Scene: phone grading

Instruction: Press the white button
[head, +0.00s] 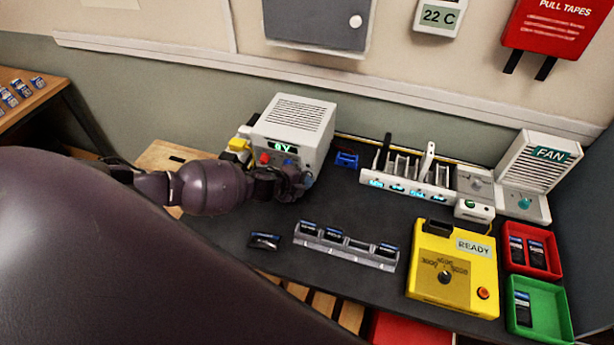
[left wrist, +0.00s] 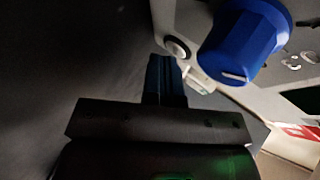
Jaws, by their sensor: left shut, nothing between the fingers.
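The grey-white power supply (head: 292,118) stands at the back of the dark bench, its display reading about 0V. In the left wrist view its front carries a big blue knob (left wrist: 243,42) and, beside it, a small round pale button (left wrist: 177,47) in a dark ring, which looks like the white button. My left gripper (head: 292,184) is at the lower front of the supply. It is shut and empty, and its fingertips (left wrist: 164,62) show close beside the button; I cannot tell whether they touch it. The gripper hides the button in the head view. My right gripper is not in view.
A red knob (head: 264,158) and a yellow item (head: 239,145) are beside my left wrist. A grey battery rack (head: 345,246) and a loose dark pack (head: 264,241) lie in front. The yellow tester (head: 455,266), red tray (head: 531,269) and green tray (head: 540,306) are at right.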

